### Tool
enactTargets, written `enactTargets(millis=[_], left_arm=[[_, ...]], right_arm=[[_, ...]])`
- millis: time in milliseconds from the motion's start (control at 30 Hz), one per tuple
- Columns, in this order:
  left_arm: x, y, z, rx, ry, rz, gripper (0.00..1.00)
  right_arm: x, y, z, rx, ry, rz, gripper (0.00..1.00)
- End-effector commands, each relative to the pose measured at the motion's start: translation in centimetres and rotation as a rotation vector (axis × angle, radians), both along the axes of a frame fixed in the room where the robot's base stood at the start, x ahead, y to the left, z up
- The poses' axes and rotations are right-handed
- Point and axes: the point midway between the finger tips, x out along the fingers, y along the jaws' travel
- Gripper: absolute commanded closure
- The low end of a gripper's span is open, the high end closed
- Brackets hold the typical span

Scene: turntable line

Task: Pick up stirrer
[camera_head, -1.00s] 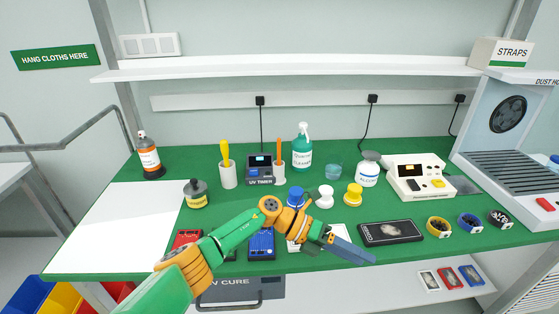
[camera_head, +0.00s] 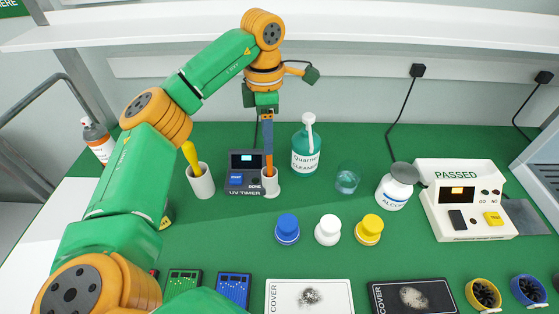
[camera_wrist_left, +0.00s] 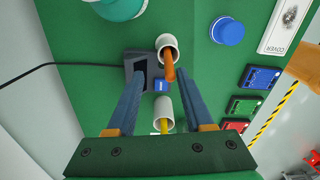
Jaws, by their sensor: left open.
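An orange-handled stick (camera_head: 269,160), which may be the stirrer, stands in a white cup (camera_head: 271,188) at the back of the green bench. A yellow-handled stick (camera_head: 191,156) stands in another white cup (camera_head: 202,183) to its left. My left gripper (camera_head: 268,148) points down over the orange stick, open. In the left wrist view the orange stick (camera_wrist_left: 169,70) shows between the two fingers of the left gripper (camera_wrist_left: 167,74), with no clear contact. The gripper hides part of the stick in the head view. My right gripper is not in view.
The UV timer (camera_head: 244,180) stands directly left of the orange stick's cup. A green cleaner bottle (camera_head: 306,155) is close on its right. A glass beaker (camera_head: 347,180) and blue, white and yellow capped pots (camera_head: 287,230) stand further right and forward. A shelf (camera_head: 400,22) runs above.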

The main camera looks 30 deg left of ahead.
Motion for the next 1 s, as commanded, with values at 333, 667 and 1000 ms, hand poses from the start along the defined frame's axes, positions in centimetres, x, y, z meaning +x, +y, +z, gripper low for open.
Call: enactTargets(millis=[333, 667, 1000], left_arm=[[-0.2, -0.7, -5.5, -0.002, 0.005, 0.000, 0.48], [-0.1, -0.7, -7.0, -0.003, 0.000, 0.000, 0.54], [-0.1, -0.8, -7.0, -0.003, 0.000, 0.000, 1.00]], right_arm=[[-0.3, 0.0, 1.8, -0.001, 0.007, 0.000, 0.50], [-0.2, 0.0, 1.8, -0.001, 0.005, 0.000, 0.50], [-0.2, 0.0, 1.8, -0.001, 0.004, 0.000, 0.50]])
